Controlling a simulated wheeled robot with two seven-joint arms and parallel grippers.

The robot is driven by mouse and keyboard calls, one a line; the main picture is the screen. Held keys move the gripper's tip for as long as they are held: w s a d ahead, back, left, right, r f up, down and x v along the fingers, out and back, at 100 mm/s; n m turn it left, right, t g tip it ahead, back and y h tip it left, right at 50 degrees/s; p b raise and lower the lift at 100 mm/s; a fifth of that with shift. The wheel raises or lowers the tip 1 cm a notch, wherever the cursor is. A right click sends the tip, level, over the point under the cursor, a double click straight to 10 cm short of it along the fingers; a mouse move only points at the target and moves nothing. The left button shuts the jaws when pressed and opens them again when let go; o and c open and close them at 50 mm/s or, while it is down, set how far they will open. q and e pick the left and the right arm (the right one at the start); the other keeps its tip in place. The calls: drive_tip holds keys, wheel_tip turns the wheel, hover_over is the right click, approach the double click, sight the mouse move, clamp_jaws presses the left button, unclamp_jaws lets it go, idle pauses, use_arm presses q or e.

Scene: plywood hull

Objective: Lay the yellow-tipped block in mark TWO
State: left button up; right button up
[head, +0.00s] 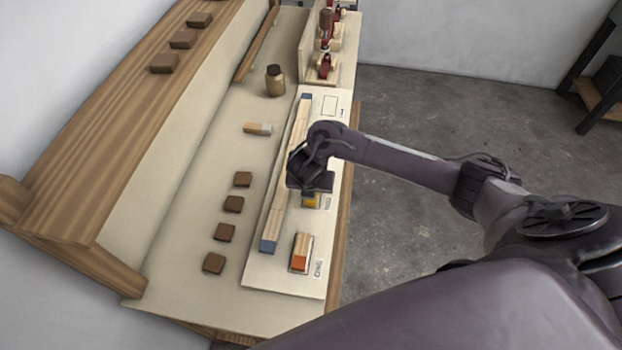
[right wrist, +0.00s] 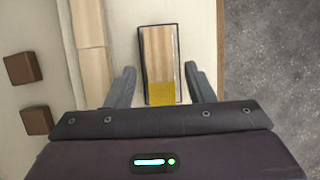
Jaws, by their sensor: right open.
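The yellow-tipped block (right wrist: 160,62) lies flat inside a dark rectangular outline on the pale board in the right wrist view, yellow end towards me. In the head view only its yellow end (head: 311,201) shows below my right gripper (head: 310,192); the rest is hidden. A label too small to read sits beside that middle mark. My right gripper, also in the wrist view (right wrist: 160,78), is open, one finger on each side of the block with gaps visible. An orange-tipped block (head: 301,250) lies in the nearest mark. The far mark (head: 329,105) is empty. My left gripper is not in view.
A long batten with blue-grey ends (head: 275,218) lies left of the marks. A grey-tipped block (head: 258,128), a jar (head: 275,82) and several brown blocks (head: 233,204) stand farther left. Red clamps (head: 326,45) are at the back. The board's right edge is near my gripper.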

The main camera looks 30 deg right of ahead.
drive_tip(key=p+v, duration=0.2)
drive_tip(key=v, duration=0.4)
drive_tip(key=shift+a+r, duration=0.1)
drive_tip(key=shift+r, duration=0.05)
drive_tip(key=shift+p+v, duration=1.5)
drive_tip(key=shift+v, duration=0.5)
drive_tip(key=shift+s, duration=0.1)
